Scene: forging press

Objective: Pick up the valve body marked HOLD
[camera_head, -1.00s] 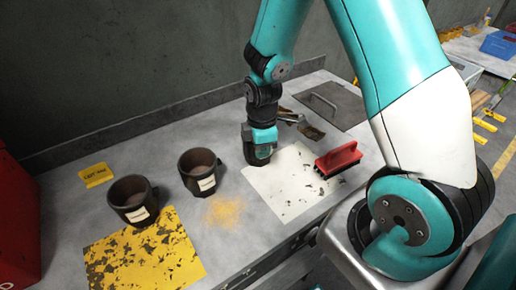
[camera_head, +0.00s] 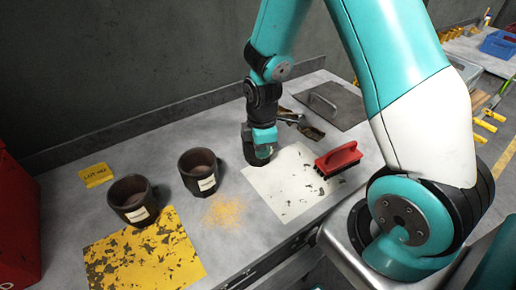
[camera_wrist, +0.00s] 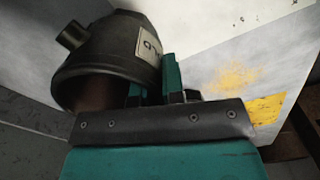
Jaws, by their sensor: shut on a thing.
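My gripper (camera_head: 262,150) is shut on a dark valve body, which shows as a dark edge below the fingers at the white sheet's left corner. In the wrist view this valve body (camera_wrist: 105,60) is a dark, hollow cup shape with a side stub, and the teal fingers (camera_wrist: 155,85) grip its wall. Its pale label (camera_wrist: 148,45) is partly covered, and I cannot read the word. I cannot tell whether it touches the table. Two more dark valve bodies stand upright to the left, one in the middle (camera_head: 192,183) and one farther left (camera_head: 125,209); their labels are too small to read.
A white speckled sheet (camera_head: 290,190) and a red brush (camera_head: 338,160) lie to the right. A worn yellow mat (camera_head: 150,260), a yellow card (camera_head: 96,175) and orange powder (camera_head: 226,211) are on the left. A metal plate with a handle (camera_head: 335,108) is behind. The wall bounds the table's back.

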